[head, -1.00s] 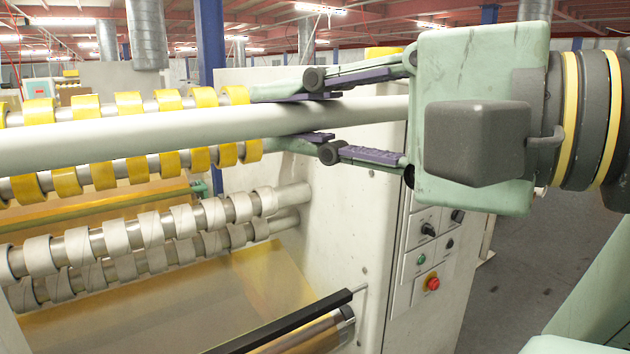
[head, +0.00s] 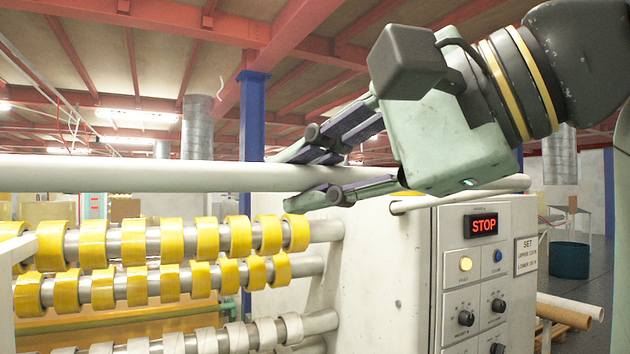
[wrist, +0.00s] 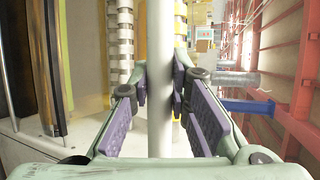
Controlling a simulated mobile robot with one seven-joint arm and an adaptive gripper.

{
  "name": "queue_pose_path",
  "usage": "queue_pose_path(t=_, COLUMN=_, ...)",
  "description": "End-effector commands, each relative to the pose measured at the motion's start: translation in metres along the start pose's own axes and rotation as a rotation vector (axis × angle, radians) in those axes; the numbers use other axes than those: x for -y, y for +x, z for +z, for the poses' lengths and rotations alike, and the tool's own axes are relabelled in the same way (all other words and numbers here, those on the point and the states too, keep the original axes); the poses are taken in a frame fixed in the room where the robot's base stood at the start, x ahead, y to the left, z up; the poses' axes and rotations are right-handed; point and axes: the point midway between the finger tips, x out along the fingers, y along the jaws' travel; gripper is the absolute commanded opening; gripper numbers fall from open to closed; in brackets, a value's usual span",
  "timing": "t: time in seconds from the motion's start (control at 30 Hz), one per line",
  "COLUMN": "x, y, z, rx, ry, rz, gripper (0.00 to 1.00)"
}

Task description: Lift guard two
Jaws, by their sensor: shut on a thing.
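The guard (head: 130,173) is a long pale round bar running level across the head view, above the rows of yellow tape rolls. At the right, a pale side arm (head: 455,195) angles down to the machine's cabinet. My gripper (head: 300,178) is shut on the bar near its right end, one finger above and one below. In the wrist view the bar (wrist: 160,50) runs upright through the middle between my purple-padded fingers (wrist: 159,85). Fingers hide part of the bar there.
Two rows of yellow tape rolls (head: 165,237) on steel shafts lie below the bar, with pale rolls (head: 210,338) lower. The cabinet panel (head: 470,270) shows a red STOP display (head: 483,225) and knobs. A blue post (head: 252,115) stands behind. Open air lies above the bar.

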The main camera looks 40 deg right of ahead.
Motion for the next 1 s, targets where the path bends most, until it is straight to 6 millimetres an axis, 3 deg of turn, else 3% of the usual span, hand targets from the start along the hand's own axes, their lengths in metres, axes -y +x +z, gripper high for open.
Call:
queue_pose_path(t=0.1, x=0.000, y=0.000, z=0.000, rx=0.000, ry=-0.001, rz=-0.001, gripper=0.00)
queue_pose_path(t=0.13, x=0.000, y=0.000, z=0.000, rx=0.000, ry=-0.001, rz=-0.001, gripper=0.18)
queue_pose_path(t=0.43, x=0.000, y=0.000, z=0.000, rx=0.001, ry=-0.001, rz=-0.001, gripper=0.38)
queue_pose_path(t=0.77, x=0.000, y=-0.002, z=0.000, rx=0.000, ry=0.000, rz=-0.002, gripper=0.38)
queue_pose_path(t=1.0, x=0.001, y=-0.038, z=0.000, rx=-0.001, ry=0.001, rz=-0.004, gripper=0.38)
